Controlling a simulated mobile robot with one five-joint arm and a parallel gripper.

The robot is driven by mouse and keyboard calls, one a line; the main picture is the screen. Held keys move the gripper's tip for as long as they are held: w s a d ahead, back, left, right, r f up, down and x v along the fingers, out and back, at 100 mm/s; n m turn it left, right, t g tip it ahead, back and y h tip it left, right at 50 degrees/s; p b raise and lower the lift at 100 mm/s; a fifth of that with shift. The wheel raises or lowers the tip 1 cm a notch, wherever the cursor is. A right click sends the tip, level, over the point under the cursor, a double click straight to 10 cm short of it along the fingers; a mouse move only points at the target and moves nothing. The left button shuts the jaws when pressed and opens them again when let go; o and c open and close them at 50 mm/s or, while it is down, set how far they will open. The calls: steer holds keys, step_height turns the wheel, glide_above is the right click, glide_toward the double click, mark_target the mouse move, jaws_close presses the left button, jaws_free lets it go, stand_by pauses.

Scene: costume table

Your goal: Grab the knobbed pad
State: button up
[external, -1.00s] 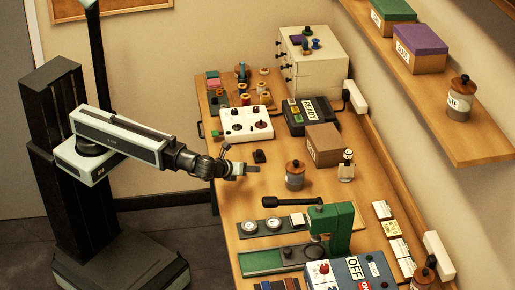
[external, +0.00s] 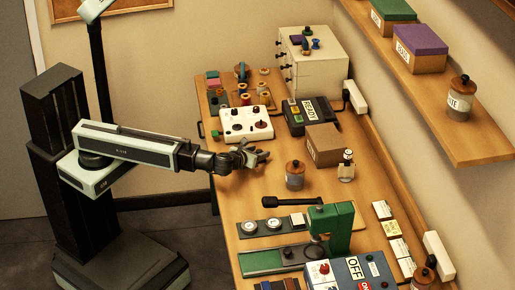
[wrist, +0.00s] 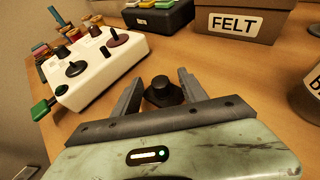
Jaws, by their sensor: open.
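The knobbed pad (wrist: 164,94) is a small black block with a round knob on top, standing on the table. In the wrist view it sits between the two grey fingers of my gripper (wrist: 159,78), nearer the right finger. The fingers are apart, and I cannot tell whether either touches it. In the external view my gripper (external: 262,154) is low over the table, and its fingers largely hide the pad. The pad's lower front is hidden by the gripper body in the wrist view.
A white control box (external: 246,124) with knobs stands close by on the far side. A brown FELT box (external: 324,145) and a lidded jar (external: 295,176) stand to the right. A black-handled lever (external: 284,202) and green press (external: 332,227) are nearer the camera.

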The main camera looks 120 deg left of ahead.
steer(key=shift+a+f, duration=0.25)
steer(key=shift+a, duration=0.3)
steer(key=shift+d, duration=0.1)
jaws_close()
